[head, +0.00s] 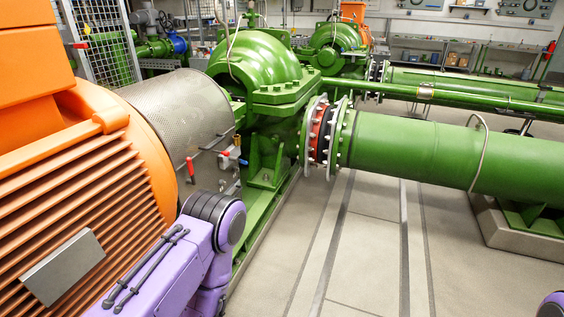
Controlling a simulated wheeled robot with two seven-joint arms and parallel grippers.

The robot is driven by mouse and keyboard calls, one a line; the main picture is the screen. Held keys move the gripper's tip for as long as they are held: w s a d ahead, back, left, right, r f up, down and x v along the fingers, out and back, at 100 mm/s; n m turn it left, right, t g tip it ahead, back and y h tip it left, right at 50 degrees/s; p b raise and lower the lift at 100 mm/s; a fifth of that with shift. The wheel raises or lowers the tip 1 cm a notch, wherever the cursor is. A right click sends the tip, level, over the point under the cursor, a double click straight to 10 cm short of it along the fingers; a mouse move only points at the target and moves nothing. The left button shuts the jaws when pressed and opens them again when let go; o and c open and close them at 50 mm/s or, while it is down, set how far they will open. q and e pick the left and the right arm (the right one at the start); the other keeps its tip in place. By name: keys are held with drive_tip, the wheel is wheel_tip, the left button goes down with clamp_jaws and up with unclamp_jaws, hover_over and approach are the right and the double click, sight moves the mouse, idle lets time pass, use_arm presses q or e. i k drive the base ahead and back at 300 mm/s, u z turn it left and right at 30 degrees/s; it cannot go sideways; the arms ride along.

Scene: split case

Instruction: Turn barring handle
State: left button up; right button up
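A red grip (190,169) hangs beside the mesh guard, at the end of a thin grey rod; it looks like the barring handle, but I cannot be sure. It is at the near side of the green split-case pump (258,62), below the perforated metal coupling guard (182,112). Small fittings with red and blue parts (235,155) sit just to its right. My purple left arm rises from the bottom, its dark-banded joint below the red grip and apart from it in the picture. Neither gripper shows; only a purple edge of my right arm is at the bottom right corner.
A large orange finned motor (95,165) with a grey plate (63,268) fills the left. A flanged green pipe (430,150) runs right from the pump. A second green pump (335,48) stands behind. Grey floor (370,250) is clear at the lower middle.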

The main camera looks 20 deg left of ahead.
sight(234, 159)
drive_tip(key=i, duration=3.15)
drive_tip(key=z, duration=0.9)
drive_tip(key=i, duration=0.8)
drive_tip(key=u, duration=2.9)
